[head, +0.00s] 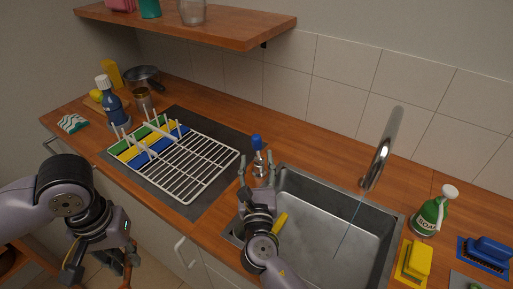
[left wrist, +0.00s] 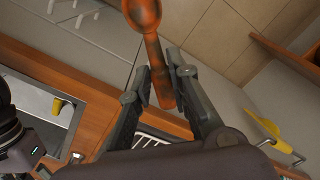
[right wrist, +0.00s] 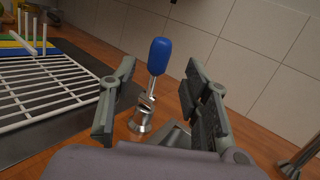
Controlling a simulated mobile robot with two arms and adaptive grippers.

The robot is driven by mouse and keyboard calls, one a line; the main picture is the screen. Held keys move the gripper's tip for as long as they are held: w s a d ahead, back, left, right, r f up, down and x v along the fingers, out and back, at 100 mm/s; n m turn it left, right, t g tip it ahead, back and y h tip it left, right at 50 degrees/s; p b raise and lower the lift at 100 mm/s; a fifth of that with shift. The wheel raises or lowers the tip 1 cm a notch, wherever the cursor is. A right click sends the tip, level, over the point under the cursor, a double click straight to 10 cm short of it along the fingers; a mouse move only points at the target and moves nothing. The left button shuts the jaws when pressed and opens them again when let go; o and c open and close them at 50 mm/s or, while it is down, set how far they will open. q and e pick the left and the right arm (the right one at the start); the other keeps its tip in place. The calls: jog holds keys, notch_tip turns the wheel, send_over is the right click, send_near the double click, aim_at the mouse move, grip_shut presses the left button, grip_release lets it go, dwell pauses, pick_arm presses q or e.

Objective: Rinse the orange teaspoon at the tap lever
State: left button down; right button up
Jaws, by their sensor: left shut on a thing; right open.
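The orange teaspoon (left wrist: 143,14) is held in my left gripper (left wrist: 160,76), which is shut on its handle; the bowl points away from the fingers. In the head view my left gripper is low at the left, in front of the counter, away from the sink. The tap lever (head: 257,143) has a blue knob on a metal base, behind the sink's left corner. My right gripper (head: 256,172) is open and empty just in front of it. In the right wrist view the lever (right wrist: 158,57) stands between the two fingers, tilted. A thin water stream (head: 349,226) falls from the spout (head: 382,150).
The steel sink (head: 320,215) holds a yellow item (head: 280,222). A white dish rack (head: 205,172) stands left of it. A shelf (head: 215,25) hangs above.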

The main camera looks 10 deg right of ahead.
jog(key=shift+v, duration=2.05)
